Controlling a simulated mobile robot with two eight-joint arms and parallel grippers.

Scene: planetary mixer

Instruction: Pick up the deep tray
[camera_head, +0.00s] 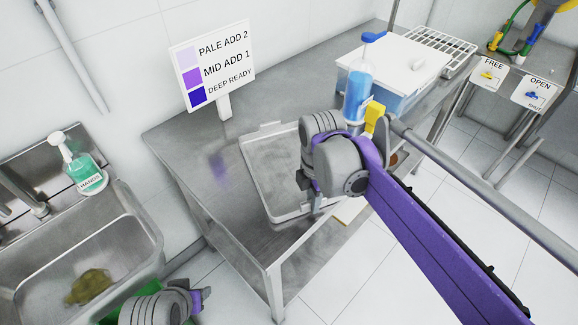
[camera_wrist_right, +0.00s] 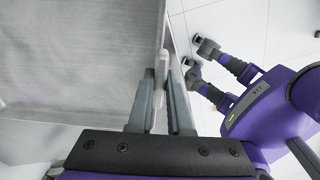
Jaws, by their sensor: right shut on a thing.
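The deep tray is a shallow grey metal tray (camera_head: 262,165) on the steel table in the head view, partly hidden behind my right arm. Its inside fills the left of the right wrist view (camera_wrist_right: 70,50). My right gripper (camera_head: 314,206) is at the tray's near right edge. In the wrist view its two fingers (camera_wrist_right: 161,92) stand on either side of the tray's rim and are shut on it. I cannot tell whether the tray is lifted off the table. My left gripper (camera_head: 198,298) is at the bottom left, apart from the tray, its fingers unclear.
A sign (camera_head: 213,63) reads PALE ADD 2, MID ADD 1, DEEP READY. A blue bottle (camera_head: 355,95) and a white-lidded bin (camera_head: 405,65) stand behind my right arm. A sink (camera_head: 110,235) with a green soap bottle (camera_head: 88,175) is at left. The table's left part is clear.

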